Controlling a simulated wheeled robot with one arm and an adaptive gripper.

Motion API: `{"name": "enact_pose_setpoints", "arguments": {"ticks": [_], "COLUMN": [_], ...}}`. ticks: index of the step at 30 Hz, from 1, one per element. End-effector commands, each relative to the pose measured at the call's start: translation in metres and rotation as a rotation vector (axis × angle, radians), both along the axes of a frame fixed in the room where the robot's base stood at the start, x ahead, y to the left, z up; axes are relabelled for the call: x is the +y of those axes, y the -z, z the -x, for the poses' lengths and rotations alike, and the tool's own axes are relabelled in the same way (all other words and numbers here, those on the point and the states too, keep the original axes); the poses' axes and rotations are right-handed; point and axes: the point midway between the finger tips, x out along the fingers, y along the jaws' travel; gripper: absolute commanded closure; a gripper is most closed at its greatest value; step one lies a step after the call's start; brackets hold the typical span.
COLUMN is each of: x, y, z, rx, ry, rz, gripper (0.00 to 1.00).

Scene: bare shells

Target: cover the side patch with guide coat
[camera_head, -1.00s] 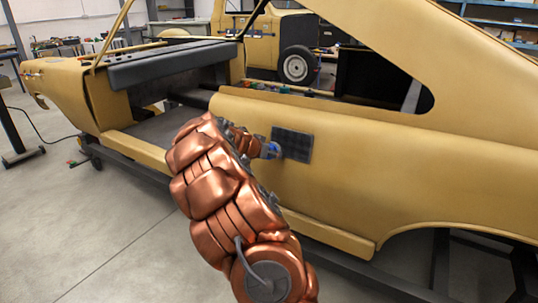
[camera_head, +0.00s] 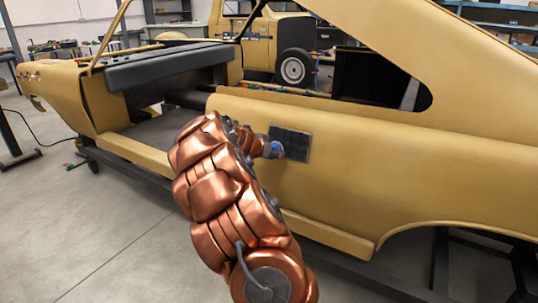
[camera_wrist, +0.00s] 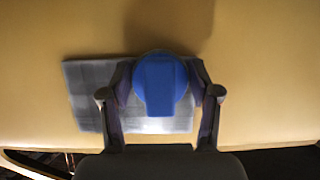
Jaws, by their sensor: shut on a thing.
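The side patch (camera_head: 296,144) is a dark grey rectangle on the yellow car shell's rear side panel. In the wrist view the patch (camera_wrist: 88,85) looks grey with a faint grid of lighter and darker squares. My gripper (camera_head: 268,150) is at the patch's left part in the head view. In the wrist view my gripper (camera_wrist: 160,97) is shut on a round blue tool (camera_wrist: 162,85), one finger at each side.
The yellow car shell (camera_head: 420,180) fills the right side, with its open door gap left of the patch. It rests on a dark frame (camera_head: 350,272). Another yellow vehicle (camera_head: 262,45) stands behind. The grey floor (camera_head: 60,220) at front left is clear.

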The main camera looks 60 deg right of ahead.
Motion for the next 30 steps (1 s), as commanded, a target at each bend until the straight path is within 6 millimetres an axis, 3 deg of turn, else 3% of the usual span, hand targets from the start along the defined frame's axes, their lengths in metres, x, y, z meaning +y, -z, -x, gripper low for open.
{"name": "enact_pose_setpoints", "arguments": {"ticks": [12,24,30], "x": [0.001,-0.001,-0.001], "y": [0.001,0.002,0.003], "z": [0.026,0.027,0.018], "rx": [-0.003,-0.001,-0.001], "ry": [-0.003,-0.001,-0.004], "rz": [0.001,0.000,0.000], "gripper": [0.66,0.66,0.66]}}
